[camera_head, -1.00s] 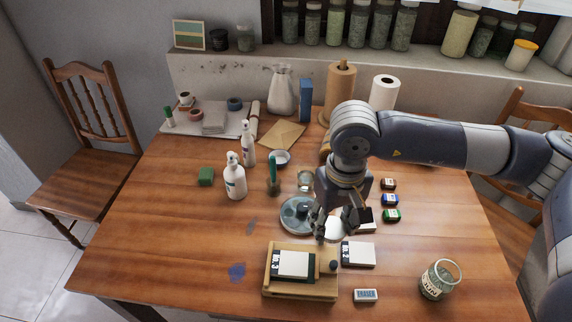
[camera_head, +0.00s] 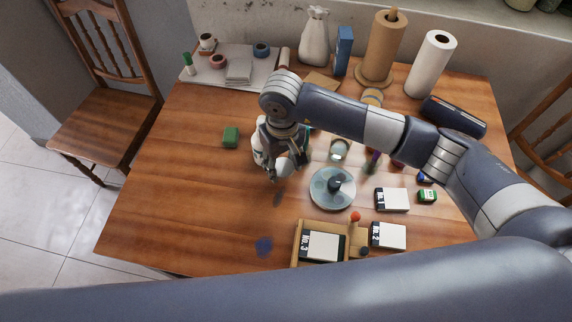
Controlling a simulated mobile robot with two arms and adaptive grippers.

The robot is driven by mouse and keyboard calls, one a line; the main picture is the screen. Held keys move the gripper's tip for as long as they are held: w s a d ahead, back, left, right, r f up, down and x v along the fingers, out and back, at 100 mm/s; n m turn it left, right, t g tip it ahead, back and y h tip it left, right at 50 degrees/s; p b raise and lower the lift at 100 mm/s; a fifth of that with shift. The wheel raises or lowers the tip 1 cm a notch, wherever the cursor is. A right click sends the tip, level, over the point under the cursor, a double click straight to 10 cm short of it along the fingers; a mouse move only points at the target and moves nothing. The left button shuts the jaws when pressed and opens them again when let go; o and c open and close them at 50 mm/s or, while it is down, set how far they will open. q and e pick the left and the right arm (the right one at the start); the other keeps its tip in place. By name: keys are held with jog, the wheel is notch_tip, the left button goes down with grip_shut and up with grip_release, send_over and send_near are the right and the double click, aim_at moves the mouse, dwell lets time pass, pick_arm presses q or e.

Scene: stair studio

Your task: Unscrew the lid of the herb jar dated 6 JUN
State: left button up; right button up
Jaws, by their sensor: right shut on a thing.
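The 6 JUN date is not readable anywhere. The glass herb jar that stood at the table's front right is not visible now; my arm covers that area. My left gripper is not in view.
The left front of the table is mostly clear.

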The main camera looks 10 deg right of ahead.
aim_at(283, 167)
notch_tip(283, 167, down, 4)
jog(key=shift+r+p, duration=0.2)
jog(key=shift+p, duration=0.15)
jog(key=shift+f+b, duration=0.2)
jog(key=shift+b, duration=0.15)
jog(key=o, duration=0.9)
jog(key=shift+r, duration=0.1)
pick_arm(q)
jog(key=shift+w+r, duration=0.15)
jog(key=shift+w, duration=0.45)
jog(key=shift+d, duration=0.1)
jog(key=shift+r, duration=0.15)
pick_arm(e)
jog(key=shift+r, duration=0.1)
